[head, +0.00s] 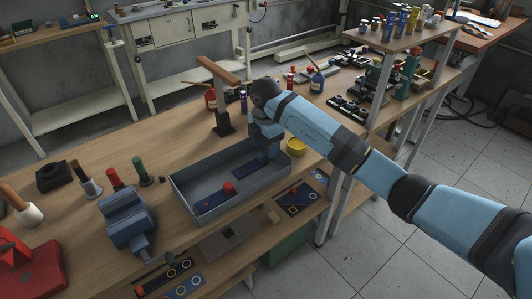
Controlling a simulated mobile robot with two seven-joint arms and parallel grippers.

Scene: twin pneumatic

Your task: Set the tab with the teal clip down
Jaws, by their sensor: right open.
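A grey open tray (187,207) stands on the wooden bench. A dark blue tab (213,200) with a red clip (228,187) lies in its left part. A second dark blue tab (246,170) lies in its right part, partly hidden under my right gripper. My right gripper (264,158) is open and points down into the right end of the tray, at this second tab. Whether it touches the tab cannot be told. I cannot make out a teal clip apart from the blue gripper. My left gripper is not in view.
A blue vise (128,218) stands left of the tray. A wooden-topped post (221,100) rises behind it, and a yellow cup (296,146) stands right of it. Dark cards (296,200) lie in front of the tray.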

